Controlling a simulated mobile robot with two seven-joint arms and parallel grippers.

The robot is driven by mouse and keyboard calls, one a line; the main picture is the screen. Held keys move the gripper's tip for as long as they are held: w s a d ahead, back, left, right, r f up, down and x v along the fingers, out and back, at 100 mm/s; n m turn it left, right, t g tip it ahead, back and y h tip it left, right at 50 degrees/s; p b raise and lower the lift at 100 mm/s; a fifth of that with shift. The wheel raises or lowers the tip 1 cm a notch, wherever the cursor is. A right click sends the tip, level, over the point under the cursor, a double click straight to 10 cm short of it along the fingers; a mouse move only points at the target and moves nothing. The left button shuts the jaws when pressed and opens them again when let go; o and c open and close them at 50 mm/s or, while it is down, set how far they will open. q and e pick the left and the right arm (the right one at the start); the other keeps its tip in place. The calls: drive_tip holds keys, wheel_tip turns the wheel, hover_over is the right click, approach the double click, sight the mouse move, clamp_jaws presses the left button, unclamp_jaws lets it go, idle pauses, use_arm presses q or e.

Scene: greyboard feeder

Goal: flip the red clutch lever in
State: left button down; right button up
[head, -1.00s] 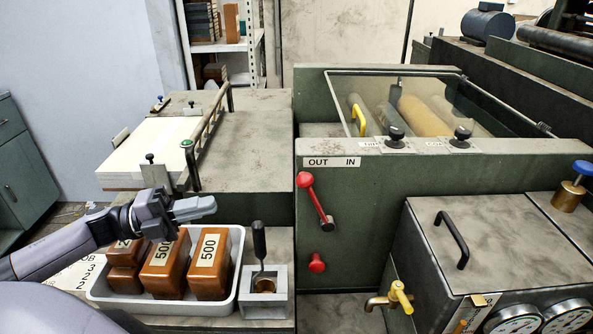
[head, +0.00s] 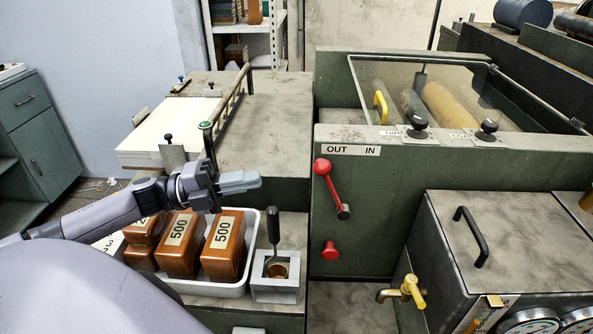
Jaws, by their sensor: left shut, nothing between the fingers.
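The red clutch lever (head: 332,189) is on the green machine's front panel, below the white OUT / IN label (head: 350,150). Its round red knob is at the upper left, under OUT, and its arm slants down right to a dark pivot. A second red knob (head: 330,251) sits lower on the same panel. My left gripper (head: 255,181) is shut and empty, above the tray of brown blocks, to the left of the lever and apart from it. My right gripper is not in view.
A white tray (head: 256,218) holds brown blocks marked 500. A grey square holder (head: 277,289) with a dark-handled tool stands beside it. A yellow-handled tap (head: 411,291) and a grey box with a black handle (head: 470,236) stand at lower right. Free space lies before the panel.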

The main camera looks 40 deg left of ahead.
use_arm(q)
drive_tip(key=p+x, duration=0.1)
drive_tip(key=x, duration=0.8)
drive_tip(key=shift+w+d, duration=0.2)
drive_tip(key=shift+d, duration=0.05)
drive_tip(key=shift+r, duration=0.1)
